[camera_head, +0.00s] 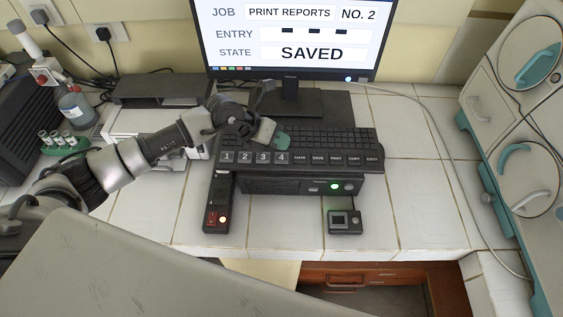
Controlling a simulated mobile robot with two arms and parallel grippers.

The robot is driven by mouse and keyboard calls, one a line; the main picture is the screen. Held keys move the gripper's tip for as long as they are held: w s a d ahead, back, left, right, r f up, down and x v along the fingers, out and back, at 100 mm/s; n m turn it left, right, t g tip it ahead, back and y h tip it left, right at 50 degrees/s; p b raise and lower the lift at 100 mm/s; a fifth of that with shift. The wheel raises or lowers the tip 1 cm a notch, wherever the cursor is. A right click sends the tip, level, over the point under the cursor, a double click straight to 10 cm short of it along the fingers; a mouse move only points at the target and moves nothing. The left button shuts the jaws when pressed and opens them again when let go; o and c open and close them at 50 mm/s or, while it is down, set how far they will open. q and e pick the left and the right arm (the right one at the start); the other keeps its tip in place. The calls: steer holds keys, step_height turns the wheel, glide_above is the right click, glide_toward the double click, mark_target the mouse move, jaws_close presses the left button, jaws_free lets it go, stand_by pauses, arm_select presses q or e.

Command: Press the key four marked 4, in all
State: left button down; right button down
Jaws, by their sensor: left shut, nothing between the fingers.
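The key marked 4 (282,157) is the fourth in the row of large keys along the front of the dark keyboard (372,141). Keys 1 (228,157), 2 and 3 are to its left, and a dark word key is to its right. My left gripper (275,139) is shut and empty, over the keyboard just behind keys 3 and 4. I cannot tell its height; no touch on key 4 shows. The monitor (295,53) reads JOB PRINT REPORTS NO. 2, ENTRY with three dashes, STATE SAVED. My right gripper is out of view.
A black box with a green light (334,186) is below the keyboard. A red-switch strip (215,219) and a small device (344,221) stand at the front. A bottle (76,108) and green tube rack are left; an incubator (521,150) is right. White tiles are clear right of the keyboard.

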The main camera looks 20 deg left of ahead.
arm_select(q)
step_height(320, 180, down, 2)
steer(key=shift+b, duration=0.4)
stand_by(0.7)
stand_by(1.0)
steer(key=shift+f, duration=0.35)
steer(key=shift+f+b, duration=0.4)
steer(key=shift+b, duration=0.1)
stand_by(0.3)
stand_by(0.4)
steer(key=shift+r+p, duration=0.6)
steer(key=shift+r, duration=0.2)
